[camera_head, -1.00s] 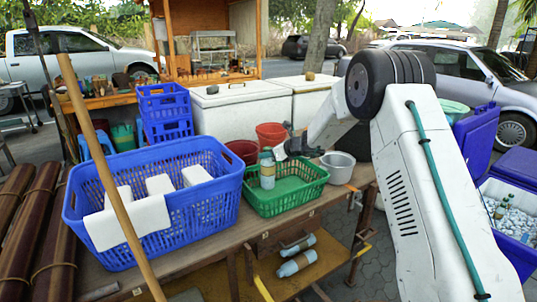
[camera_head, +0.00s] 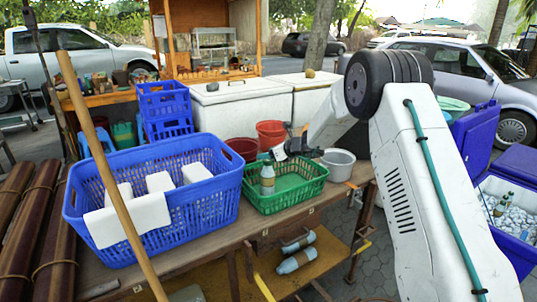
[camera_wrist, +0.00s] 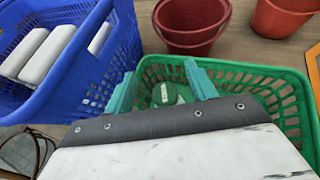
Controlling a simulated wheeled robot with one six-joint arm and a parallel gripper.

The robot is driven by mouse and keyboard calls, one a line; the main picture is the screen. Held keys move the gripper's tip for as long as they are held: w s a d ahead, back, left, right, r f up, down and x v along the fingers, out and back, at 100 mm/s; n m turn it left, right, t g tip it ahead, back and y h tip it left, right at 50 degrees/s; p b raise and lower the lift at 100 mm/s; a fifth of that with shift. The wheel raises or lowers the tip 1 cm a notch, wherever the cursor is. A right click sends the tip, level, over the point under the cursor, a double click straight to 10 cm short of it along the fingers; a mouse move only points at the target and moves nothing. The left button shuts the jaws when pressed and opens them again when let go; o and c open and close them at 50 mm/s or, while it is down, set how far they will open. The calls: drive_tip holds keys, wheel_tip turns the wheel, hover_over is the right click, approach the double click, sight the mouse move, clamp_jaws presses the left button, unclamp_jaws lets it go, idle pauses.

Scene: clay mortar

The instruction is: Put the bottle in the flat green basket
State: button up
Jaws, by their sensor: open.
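The bottle (camera_head: 267,180), pale grey-green with a green cap, stands upright inside the flat green basket (camera_head: 287,200), near its left end. Its base is hidden behind the basket's front wall. In the wrist view, the bottle's green cap (camera_wrist: 165,93) shows between my two teal fingers, with a gap beside it. The green basket's rim (camera_wrist: 262,72) runs around it there. My gripper (camera_wrist: 161,90) is open, just above the bottle.
A large blue basket (camera_head: 205,148) with white blocks and a cloth stands close on the left. Red buckets (camera_head: 271,133) are behind, and a grey pot (camera_head: 338,163) is to the right. A wooden pole (camera_head: 110,175) crosses the left foreground. Bottles (camera_head: 297,261) lie on the lower shelf.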

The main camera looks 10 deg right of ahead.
drive_tip(key=r+v, duration=0.1)
drive_tip(key=v, duration=1.2)
drive_tip(key=s+a+r+n+g, duration=0.2)
drive_tip(key=s+a+r+n, duration=0.25)
drive_tip(key=s, duration=0.35)
drive_tip(key=s+a+r+n+g, duration=0.2)
drive_tip(key=s+a+r+n, duration=0.1)
drive_tip(key=s+n, duration=0.4)
drive_tip(key=s+a+r+n+g, duration=0.2)
drive_tip(key=s+a+r+n, duration=0.15)
drive_tip(key=s, duration=0.55)
drive_tip(key=s+d+f+n+g+h, duration=0.1)
drive_tip(key=s+n, duration=0.3)
drive_tip(key=s, duration=0.5)
drive_tip(key=s+d+f+n+g+h, duration=0.1)
drive_tip(key=s+d+n+h, duration=0.2)
drive_tip(key=s, duration=0.7)
drive_tip(key=s+d+f+n+h, duration=0.1)
drive_tip(key=s+d+n+h, duration=0.2)
drive_tip(key=s+n, duration=0.3)
drive_tip(key=s, duration=0.4)
drive_tip(key=shift+f+g+h, duration=0.25)
drive_tip(key=shift+g+h, duration=0.15)
